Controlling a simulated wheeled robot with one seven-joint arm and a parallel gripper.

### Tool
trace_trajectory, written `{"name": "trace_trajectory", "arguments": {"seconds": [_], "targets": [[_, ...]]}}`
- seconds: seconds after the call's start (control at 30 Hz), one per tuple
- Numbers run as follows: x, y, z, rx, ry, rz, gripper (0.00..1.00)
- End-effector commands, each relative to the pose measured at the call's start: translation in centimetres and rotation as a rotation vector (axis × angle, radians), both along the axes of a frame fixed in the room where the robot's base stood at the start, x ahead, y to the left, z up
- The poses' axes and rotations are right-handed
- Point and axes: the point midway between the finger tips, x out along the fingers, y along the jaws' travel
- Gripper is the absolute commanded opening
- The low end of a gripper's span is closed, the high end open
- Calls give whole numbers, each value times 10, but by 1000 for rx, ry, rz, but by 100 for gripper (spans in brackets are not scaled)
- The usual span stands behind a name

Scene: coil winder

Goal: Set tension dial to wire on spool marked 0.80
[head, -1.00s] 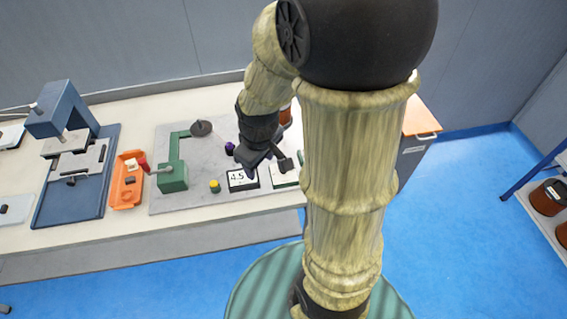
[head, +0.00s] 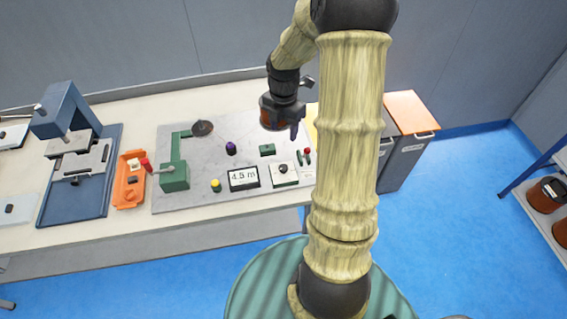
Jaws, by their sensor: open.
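The tension dial is probably the black knob on a white-faced box (head: 284,176) at the front right of the grey winder plate (head: 215,202). Its pointer and scale are too small to read. My gripper (head: 291,112) is open, above the back right of the plate, behind the dial and apart from it. A copper-brown spool (head: 268,114) shows just beside and partly behind the gripper. I cannot tell if the fingers touch it, and no marking on it is readable. More brown spools (head: 547,194) stand on a rack at the right; their markings are also unreadable.
A display (head: 243,179) reads 4.5 m, left of the dial. A red-tipped lever (head: 307,155) stands just right of the dial. A green crank unit (head: 174,178), purple knob (head: 231,148) and yellow button (head: 215,185) are on the plate. An orange tray (head: 129,180) is farther left.

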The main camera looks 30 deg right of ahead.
Motion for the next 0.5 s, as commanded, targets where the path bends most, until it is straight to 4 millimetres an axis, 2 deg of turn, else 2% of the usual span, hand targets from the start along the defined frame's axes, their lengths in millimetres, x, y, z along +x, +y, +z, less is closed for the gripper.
{"name": "trace_trajectory", "arguments": {"seconds": [0.27, 0.5], "targets": [[0, 1, -1, 0, 0, -1, 52], [-1, 1, -23, 1, 4, -1, 52]]}}
